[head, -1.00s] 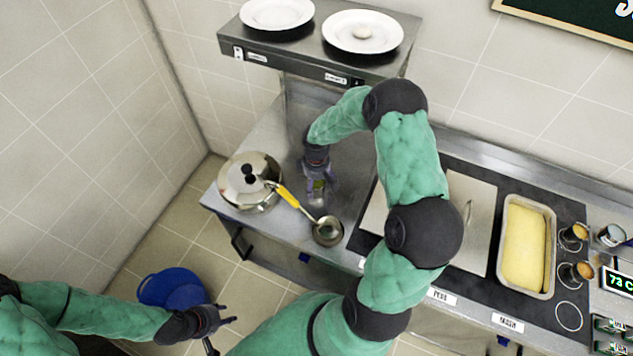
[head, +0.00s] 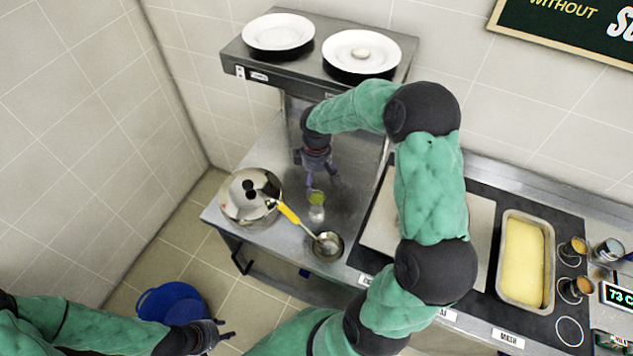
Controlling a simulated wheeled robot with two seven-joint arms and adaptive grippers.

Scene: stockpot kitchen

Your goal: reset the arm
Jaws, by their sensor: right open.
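My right gripper (head: 319,179) is above the steel counter, its fingers apart and pointing down, with nothing between them. A small clear jar with a green top (head: 317,205) stands on the counter just below and in front of it, apart from the fingers. My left gripper (head: 222,333) is low at the bottom left, away from the counter. Its fingers look spread apart, with nothing seen between them.
A lidded pot (head: 250,203) stands at the counter's left end. A yellow-handled ladle (head: 290,215) reaches to a small steel bowl (head: 328,246). A shelf (head: 297,66) with two plates hangs above. A tray of yellow food (head: 524,262) is at right. A blue bucket (head: 172,302) is on the floor.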

